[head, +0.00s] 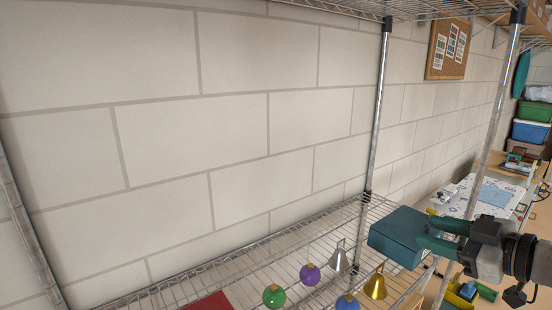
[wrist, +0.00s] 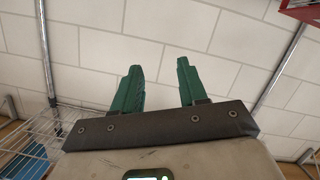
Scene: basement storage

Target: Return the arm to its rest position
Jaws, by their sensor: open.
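My gripper (head: 428,230) is at the right of the head view, in front of the wire shelving. Its two green fingers are apart, and the wrist view shows the open gripper (wrist: 159,68) with only the block wall seen between the fingers. A teal box (head: 398,236) appears right beside the fingertips in the head view. Whether the fingers touch it cannot be told there. The arm's wrist reaches in from the right edge.
The wire shelf (head: 240,272) holds a purple ornament (head: 310,274), a green ornament (head: 273,297), a blue ornament (head: 347,302), a silver bell (head: 338,259), a gold bell (head: 376,285) and a red item (head: 208,302). A metal post (head: 379,100) stands near my gripper. A cluttered table (head: 455,207) is behind.

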